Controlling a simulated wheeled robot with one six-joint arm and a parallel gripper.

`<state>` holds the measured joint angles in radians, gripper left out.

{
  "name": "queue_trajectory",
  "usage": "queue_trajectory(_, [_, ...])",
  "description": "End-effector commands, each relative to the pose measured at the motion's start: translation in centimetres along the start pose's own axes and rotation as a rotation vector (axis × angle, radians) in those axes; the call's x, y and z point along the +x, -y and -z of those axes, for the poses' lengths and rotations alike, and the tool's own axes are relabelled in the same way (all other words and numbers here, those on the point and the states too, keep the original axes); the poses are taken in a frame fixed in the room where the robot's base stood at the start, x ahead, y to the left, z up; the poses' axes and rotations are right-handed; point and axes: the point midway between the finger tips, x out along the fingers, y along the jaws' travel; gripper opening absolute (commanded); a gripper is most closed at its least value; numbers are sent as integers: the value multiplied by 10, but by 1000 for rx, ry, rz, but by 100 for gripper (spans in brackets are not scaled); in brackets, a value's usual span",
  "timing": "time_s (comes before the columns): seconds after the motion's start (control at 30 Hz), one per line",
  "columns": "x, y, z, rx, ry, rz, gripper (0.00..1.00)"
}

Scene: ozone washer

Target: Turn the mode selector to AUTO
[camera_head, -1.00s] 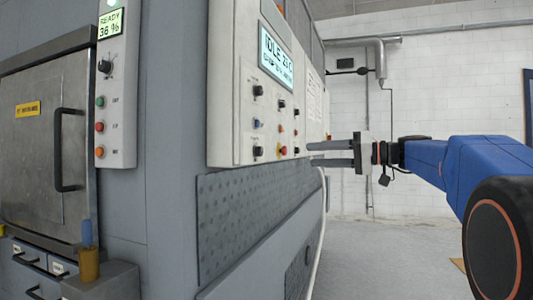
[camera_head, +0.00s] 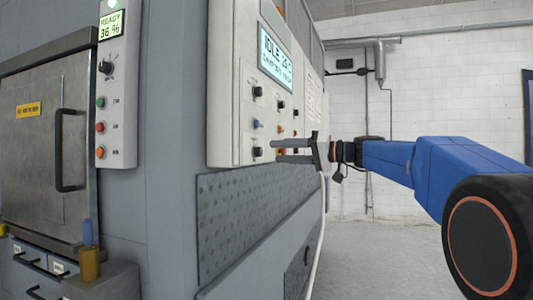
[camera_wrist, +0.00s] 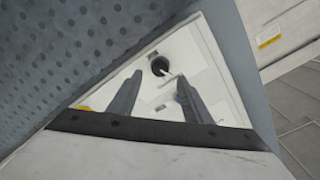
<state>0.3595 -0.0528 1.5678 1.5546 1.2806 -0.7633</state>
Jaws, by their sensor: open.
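The white control panel (camera_head: 228,110) is on the grey machine's side, with several black knobs. A lower black knob (camera_head: 257,152) is just ahead of my gripper (camera_head: 275,150); its label is too small to read, so I cannot tell for sure that it is the mode selector. My gripper is open and empty, its fingers pointing at the panel. In the wrist view a dark knob (camera_wrist: 160,66) with a pale pointer line lies beyond and between the fingertips (camera_wrist: 159,80). The fingers appear apart from it.
A lit display reading IDLE (camera_head: 275,55) is above the knobs. Coloured buttons (camera_head: 257,125) sit between them. A separate panel (camera_head: 116,90) reading READY 36 % is beside a metal door (camera_head: 45,140). Open floor (camera_head: 385,260) lies to the right.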

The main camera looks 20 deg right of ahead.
Motion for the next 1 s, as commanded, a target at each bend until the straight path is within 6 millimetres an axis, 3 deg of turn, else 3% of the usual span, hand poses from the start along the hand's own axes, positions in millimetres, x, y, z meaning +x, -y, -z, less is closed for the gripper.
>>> queue_trajectory(0.2, [34, 0, -1, 1, 2, 2, 45])
queue_trajectory(0.4, [51, 0, 0, 0, 1, 0, 45])
queue_trajectory(0.8, [56, 0, 0, 0, 0, 0, 45])
queue_trajectory(0.97, [56, 0, 0, 0, 0, 0, 6])
queue_trajectory(1.0, [56, 0, 0, 0, 0, 0, 3])
